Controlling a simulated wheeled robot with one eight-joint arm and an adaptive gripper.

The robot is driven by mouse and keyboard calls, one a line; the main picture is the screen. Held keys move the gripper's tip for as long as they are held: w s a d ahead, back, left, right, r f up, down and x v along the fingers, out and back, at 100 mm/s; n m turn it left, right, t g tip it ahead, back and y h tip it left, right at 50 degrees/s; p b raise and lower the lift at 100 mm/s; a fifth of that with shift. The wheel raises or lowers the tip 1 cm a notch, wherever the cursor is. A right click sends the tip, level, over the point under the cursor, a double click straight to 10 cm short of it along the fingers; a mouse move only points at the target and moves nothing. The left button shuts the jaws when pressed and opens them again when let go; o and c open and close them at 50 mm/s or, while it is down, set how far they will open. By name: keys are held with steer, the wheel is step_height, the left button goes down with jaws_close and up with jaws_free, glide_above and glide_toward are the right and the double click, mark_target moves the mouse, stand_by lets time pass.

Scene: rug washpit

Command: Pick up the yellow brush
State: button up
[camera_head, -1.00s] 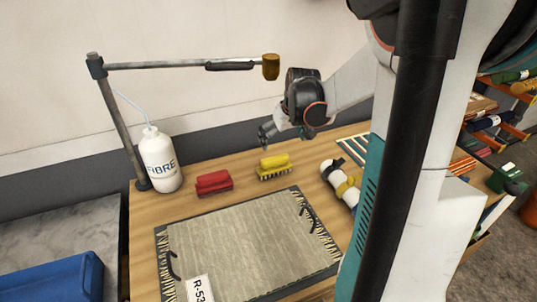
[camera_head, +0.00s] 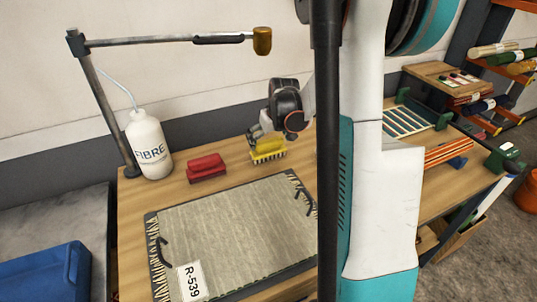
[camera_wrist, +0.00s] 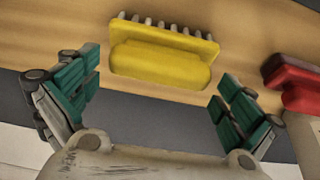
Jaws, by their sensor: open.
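The yellow brush (camera_head: 267,150) stands bristles down on the wooden table, to the right of a red brush. My gripper (camera_head: 257,135) is just above and behind it in the head view, partly hiding its top. In the wrist view the yellow brush (camera_wrist: 163,60) lies ahead, between the lines of my two green-padded fingers. The gripper (camera_wrist: 160,95) is open and empty, with the fingers wide apart. No contact with the brush is visible.
The red brush (camera_head: 206,167) stands close on the left. A white FIBRE bottle (camera_head: 149,145) and a lamp-like metal arm (camera_head: 170,42) are at the back left. A rug sample (camera_head: 235,235) on a dark board covers the front of the table (camera_head: 132,210).

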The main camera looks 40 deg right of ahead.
steer(key=shift+w+f, duration=0.25)
steer(key=shift+f, duration=0.45)
steer(key=shift+r, duration=0.1)
steer(key=shift+c, duration=0.2)
steer(key=c, duration=0.8)
steer(key=shift+r+p, duration=0.3)
steer(key=shift+r, duration=0.3)
steer(key=r, duration=0.1)
steer(key=d+r+p, duration=0.1)
steer(key=shift+s+r, duration=0.2)
steer(key=shift+r, duration=0.1)
steer(key=s+d+p, duration=0.1)
steer(key=d, duration=0.4)
steer(key=s+d+p, duration=0.1)
steer(key=d, duration=0.5)
steer(key=s+d+p, duration=0.1)
steer(key=s+d, duration=0.1)
steer(key=d, duration=0.3)
steer(key=shift+s+d+f+p, duration=0.1)
steer(key=shift+d+f+p, duration=0.1)
steer(key=shift+d+p, duration=0.1)
